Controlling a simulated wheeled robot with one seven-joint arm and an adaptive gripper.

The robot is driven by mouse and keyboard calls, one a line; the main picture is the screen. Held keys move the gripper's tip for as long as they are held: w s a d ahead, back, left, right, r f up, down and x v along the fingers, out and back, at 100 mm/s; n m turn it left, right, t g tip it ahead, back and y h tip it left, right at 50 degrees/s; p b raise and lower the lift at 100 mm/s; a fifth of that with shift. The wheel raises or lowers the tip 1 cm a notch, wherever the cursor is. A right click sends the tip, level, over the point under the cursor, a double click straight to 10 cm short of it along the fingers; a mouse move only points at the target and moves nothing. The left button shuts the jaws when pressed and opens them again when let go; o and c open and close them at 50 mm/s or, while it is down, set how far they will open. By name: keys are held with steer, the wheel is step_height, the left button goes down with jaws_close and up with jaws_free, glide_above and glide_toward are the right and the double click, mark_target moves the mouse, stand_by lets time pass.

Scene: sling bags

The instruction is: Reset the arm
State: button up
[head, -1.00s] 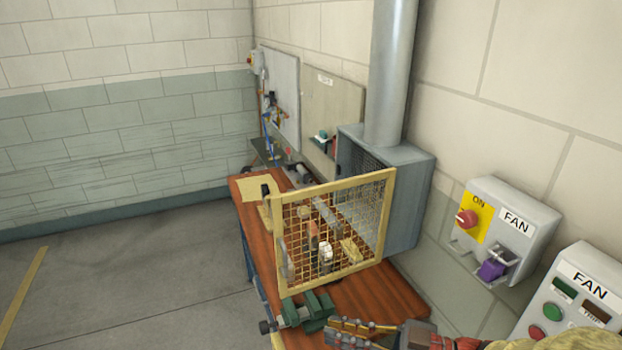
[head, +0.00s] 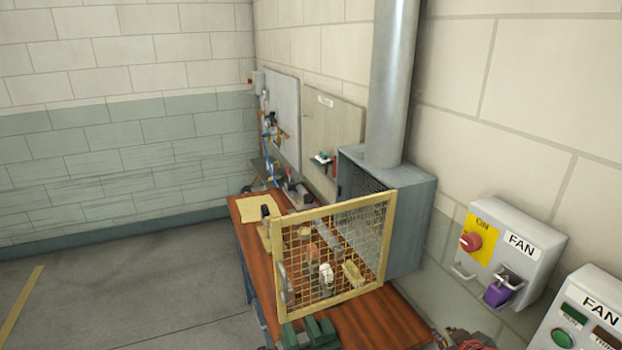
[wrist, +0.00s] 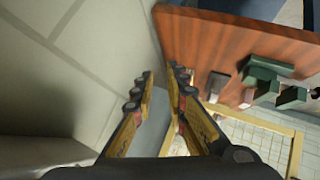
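My gripper (wrist: 162,78) shows in the wrist view with its two yellow-sided fingers apart and nothing held between them. Its fingertips lie over the pale wall and the edge of the wooden bench (wrist: 215,40). In the head view only a small part of my arm (head: 462,339) shows at the bottom edge, and the gripper itself is out of that picture.
The wooden bench (head: 385,322) carries a yellow-framed mesh guard (head: 336,302) and a green vise (head: 310,333); the vise also shows in the wrist view (wrist: 265,80). A grey duct (head: 393,80) and fan switch box (head: 512,255) line the wall. Floor at left is clear.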

steer(key=s+r+m+g+h+b, duration=0.15)
steer(key=s+m+g, duration=0.4)
steer(key=s, duration=0.85)
steer(key=s+a+r+y, duration=0.1)
steer(key=s+a+r, duration=0.1)
steer(key=a, duration=0.4)
steer(key=s+a+r+t+y+b, duration=0.1)
steer(key=s+a+r+y, duration=0.1)
steer(key=a+r, duration=0.3)
steer(key=shift+s+a+r+n+b, duration=0.15)
steer(key=shift+s+a+n+b, duration=0.35)
steer(key=shift+a, duration=0.55)
steer(key=shift+s, duration=0.1)
